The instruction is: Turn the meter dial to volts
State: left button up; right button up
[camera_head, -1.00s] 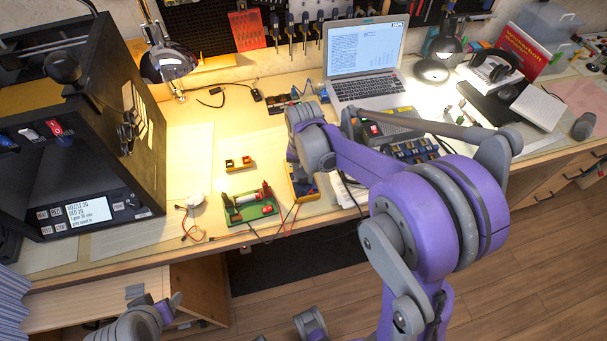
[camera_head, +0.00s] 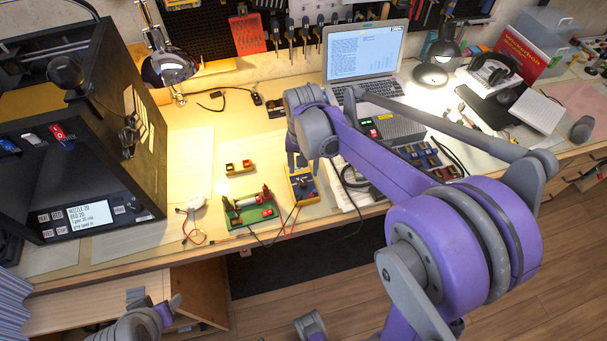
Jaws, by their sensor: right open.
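The meter (camera_head: 305,195) is a small yellow-framed box lying on the workbench, right of a green board. Its dark dial shows near the middle of its face, but the pointer and markings are too small to read. My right gripper (camera_head: 297,164) is open just behind and above the meter's far edge, apart from the dial as far as I can tell. My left gripper (camera_head: 156,303) is low at the bottom left, in front of the bench and far from the meter; its jaw gap is unclear.
The green board (camera_head: 250,212) with a battery-like cylinder and thin leads lies left of the meter. A grey box (camera_head: 395,130) and a laptop (camera_head: 365,75) stand beyond. A black printer (camera_head: 85,150) fills the left.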

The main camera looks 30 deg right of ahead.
aim_at(303, 185)
notch_tip(303, 185, up, 5)
jog(key=shift+f, duration=0.1)
dwell(0.5)
jog(key=s+a+n+t+p, duration=0.1)
jog(key=s+a+n+t, duration=0.1)
jog(key=s, duration=0.6)
jog(key=s+a+n+t+p, duration=0.2)
jog(key=s+a+n+t, duration=0.1)
jog(key=s, duration=0.5)
jog(key=shift+a+f+n, duration=0.15)
jog(key=shift+a+n, duration=0.65)
jog(key=shift+n, duration=0.3)
